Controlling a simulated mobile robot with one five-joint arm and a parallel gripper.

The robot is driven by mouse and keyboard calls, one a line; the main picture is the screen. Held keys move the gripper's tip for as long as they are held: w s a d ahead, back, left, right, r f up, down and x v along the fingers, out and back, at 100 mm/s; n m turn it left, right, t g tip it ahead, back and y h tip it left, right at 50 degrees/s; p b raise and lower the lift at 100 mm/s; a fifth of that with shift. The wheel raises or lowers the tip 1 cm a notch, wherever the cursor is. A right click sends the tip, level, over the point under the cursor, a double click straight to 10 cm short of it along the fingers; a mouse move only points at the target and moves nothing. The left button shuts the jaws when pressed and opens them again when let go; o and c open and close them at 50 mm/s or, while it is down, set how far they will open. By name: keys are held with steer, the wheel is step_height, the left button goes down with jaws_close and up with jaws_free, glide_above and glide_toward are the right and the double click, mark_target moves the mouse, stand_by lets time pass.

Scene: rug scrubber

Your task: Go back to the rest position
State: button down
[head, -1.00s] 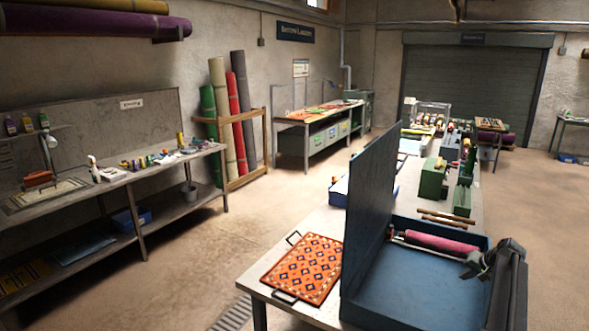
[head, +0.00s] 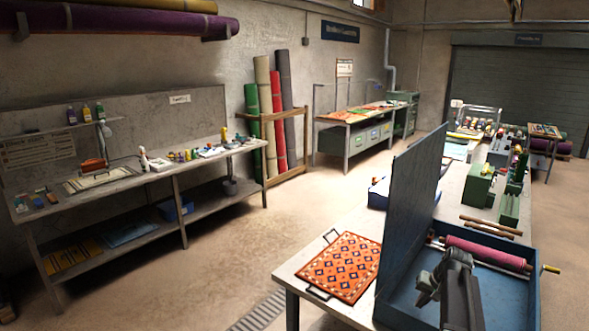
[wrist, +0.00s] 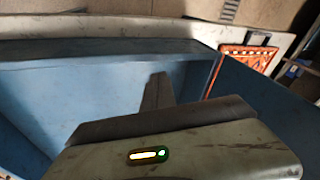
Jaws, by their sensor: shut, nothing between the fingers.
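My gripper (head: 428,286) is at the end of my dark arm, in front of and over the blue open box (head: 403,313) in the head view. In the wrist view my gripper (wrist: 157,88) points into the box's bare blue inside, and its fingers are together with nothing between them. A pink roller (head: 485,253) with a yellow handle end lies across the far part of the box. The box's tall blue lid (head: 413,190) stands upright on its left side.
An orange patterned rug (head: 342,266) on a tray with black handles lies left of the lid on the workbench (head: 290,270). Wooden rollers (head: 490,226) and green machines (head: 478,185) stand behind the box. Open floor (head: 230,235) lies to the left.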

steer(key=s+a+f+n+g, duration=0.1)
steer(key=s+a, duration=0.4)
steer(key=a, duration=0.5)
steer(key=s+a+n+g+h, duration=0.1)
steer(key=s+a, duration=0.4)
steer(key=a, duration=0.5)
steer(key=s+a+f+n+g+b, duration=0.1)
steer(key=s+a+n, duration=0.2)
steer(key=a, duration=0.7)
steer(key=shift+s+a+f+g, duration=0.2)
steer(key=shift+s+f+g, duration=0.15)
steer(key=shift+s, duration=0.9)
